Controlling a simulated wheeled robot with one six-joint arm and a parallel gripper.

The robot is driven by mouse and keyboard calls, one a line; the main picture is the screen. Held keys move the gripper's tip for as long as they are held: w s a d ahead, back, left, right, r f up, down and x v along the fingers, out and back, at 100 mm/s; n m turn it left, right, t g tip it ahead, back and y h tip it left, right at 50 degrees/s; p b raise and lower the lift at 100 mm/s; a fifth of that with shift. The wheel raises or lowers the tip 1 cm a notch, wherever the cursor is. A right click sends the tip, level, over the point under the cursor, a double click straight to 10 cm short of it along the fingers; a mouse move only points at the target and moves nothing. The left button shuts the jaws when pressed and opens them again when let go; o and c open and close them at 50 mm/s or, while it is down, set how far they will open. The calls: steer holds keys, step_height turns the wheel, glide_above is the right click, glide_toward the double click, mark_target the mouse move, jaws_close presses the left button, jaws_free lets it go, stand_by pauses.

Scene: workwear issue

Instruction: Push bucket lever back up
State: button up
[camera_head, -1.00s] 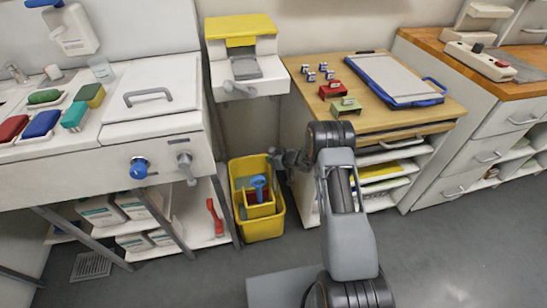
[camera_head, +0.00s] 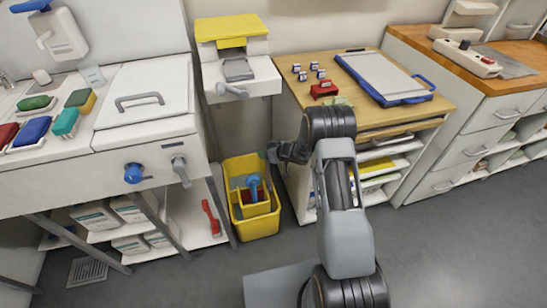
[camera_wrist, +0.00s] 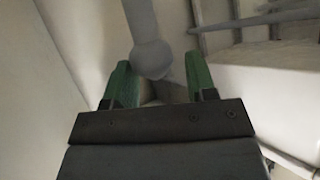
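A yellow bucket (camera_head: 259,228) stands on the floor below a white unit with a yellow top (camera_head: 222,27). A blue-handled item (camera_head: 253,184) is inside it. A grey lever (camera_head: 232,91) sticks out from the front of the white unit above the bucket. My gripper (camera_head: 271,152) is beside and above the bucket's right rim. In the wrist view its two green fingers (camera_wrist: 160,82) are apart. A grey rod with a rounded knob (camera_wrist: 152,58) shows between and beyond them. I cannot tell whether the fingers touch it, or which lever it is.
A wooden-topped table (camera_head: 409,112) with a blue-framed board (camera_head: 390,75) is behind my arm. A white sink counter (camera_head: 97,160) with a blue knob (camera_head: 134,173) and a grey lever (camera_head: 181,171) is at left. A red tool (camera_head: 211,218) leans near the bucket. Grey floor is open in front.

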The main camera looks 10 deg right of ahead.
steer(key=s+r+p, duration=0.1)
steer(key=s+r, duration=0.6)
steer(key=s, duration=0.4)
steer(key=shift+s+d+r+p, duration=0.2)
steer(key=shift+s+r+p, duration=0.1)
steer(key=shift+s+p, duration=0.1)
